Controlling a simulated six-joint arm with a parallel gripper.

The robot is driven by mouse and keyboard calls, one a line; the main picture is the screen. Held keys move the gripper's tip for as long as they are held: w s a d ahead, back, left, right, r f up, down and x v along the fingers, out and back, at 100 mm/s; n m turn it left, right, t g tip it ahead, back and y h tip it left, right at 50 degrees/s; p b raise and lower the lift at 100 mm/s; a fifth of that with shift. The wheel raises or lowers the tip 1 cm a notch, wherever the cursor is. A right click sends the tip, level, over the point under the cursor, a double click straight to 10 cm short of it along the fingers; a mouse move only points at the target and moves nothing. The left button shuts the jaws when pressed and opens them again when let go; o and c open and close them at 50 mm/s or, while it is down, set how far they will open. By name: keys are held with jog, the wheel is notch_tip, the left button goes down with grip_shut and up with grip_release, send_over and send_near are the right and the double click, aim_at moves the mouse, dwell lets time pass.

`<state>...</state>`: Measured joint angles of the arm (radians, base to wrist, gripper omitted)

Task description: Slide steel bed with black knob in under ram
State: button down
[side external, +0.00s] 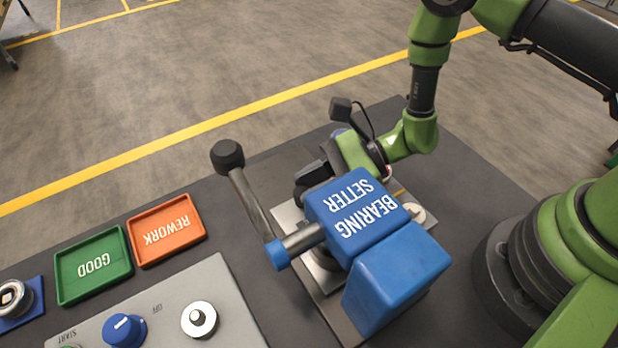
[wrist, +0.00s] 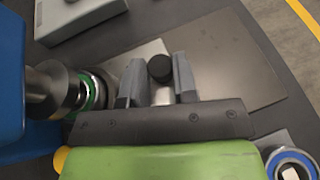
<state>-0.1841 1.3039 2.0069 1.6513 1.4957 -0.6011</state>
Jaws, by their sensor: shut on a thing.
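The steel bed (wrist: 148,52) is a pale plate, partly hidden by my gripper in the wrist view; part of it also shows beside the press in the side view (side external: 288,222). Its black knob (wrist: 160,68) stands on a short steel post between the two fingers of my gripper (wrist: 158,82). My gripper is shut on the knob's post. The ram (wrist: 45,90) is a dark steel cylinder at the left of the wrist view. A green ring with a metal bearing (wrist: 92,90) shows right beside it. In the side view, the blue press head (side external: 355,205) hides the ram's lower end.
A crank lever (side external: 250,200) with a black ball rises left of the press. A green tray (side external: 92,265), an orange tray (side external: 167,230) and a grey control panel (side external: 160,315) lie further left. The grey base plate (wrist: 225,60) is bare on the bed's right in the wrist view.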

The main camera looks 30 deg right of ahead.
jog(key=shift+s, duration=0.3)
jog(key=c, duration=0.9)
grip_release()
jog(key=shift+w, duration=0.1)
jog(key=v, duration=1)
jog(key=shift+w, duration=0.1)
